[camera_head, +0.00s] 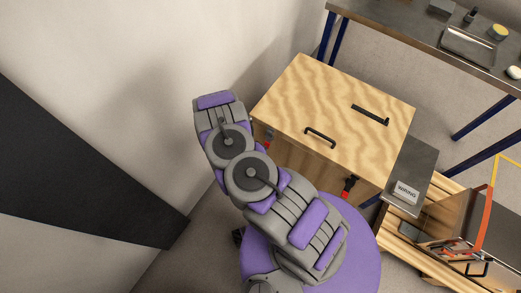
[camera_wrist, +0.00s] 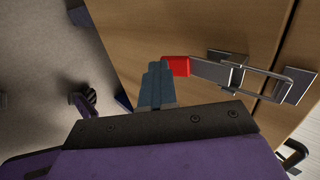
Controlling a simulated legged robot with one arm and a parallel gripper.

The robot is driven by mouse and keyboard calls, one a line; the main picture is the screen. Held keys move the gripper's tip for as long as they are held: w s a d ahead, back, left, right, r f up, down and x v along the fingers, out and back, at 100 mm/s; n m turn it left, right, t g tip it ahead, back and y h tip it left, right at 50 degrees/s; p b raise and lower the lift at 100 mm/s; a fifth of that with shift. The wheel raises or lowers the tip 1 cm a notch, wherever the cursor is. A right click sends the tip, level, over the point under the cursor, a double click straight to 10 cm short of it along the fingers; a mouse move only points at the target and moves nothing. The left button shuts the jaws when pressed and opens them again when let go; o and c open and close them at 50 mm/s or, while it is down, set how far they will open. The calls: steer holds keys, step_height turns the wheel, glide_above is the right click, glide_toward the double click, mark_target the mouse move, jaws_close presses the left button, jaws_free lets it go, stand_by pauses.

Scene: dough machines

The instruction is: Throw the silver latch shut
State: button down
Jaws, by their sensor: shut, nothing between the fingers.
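The silver latch (camera_wrist: 228,69) is on the wooden box (camera_wrist: 180,28) in the wrist view. Its lever has a red tip (camera_wrist: 176,66) pointing left. Its wire loop (camera_wrist: 268,76) reaches right across the seam towards a silver catch plate (camera_wrist: 298,86); I cannot tell if it is hooked. My gripper (camera_wrist: 158,68) is shut and empty, its fingertips just left of the red tip; whether they touch is unclear. In the head view the latch (camera_head: 268,136) shows small on the left of the wooden box (camera_head: 325,100); my arm hides the gripper there.
A second, black latch with a red tip (camera_head: 347,188) is on the box's front. Black handles (camera_head: 320,138) sit on the lid. A pale wall stands left. A metal table (camera_head: 420,40) is behind, and a wooden pallet (camera_head: 433,262) with equipment is at right.

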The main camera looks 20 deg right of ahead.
steer(key=d+r+p+v, duration=0.1)
steer(key=p+v, duration=0.1)
steer(key=v, duration=1.6)
steer(key=shift+d+p, duration=0.2)
steer(key=shift+p, duration=0.1)
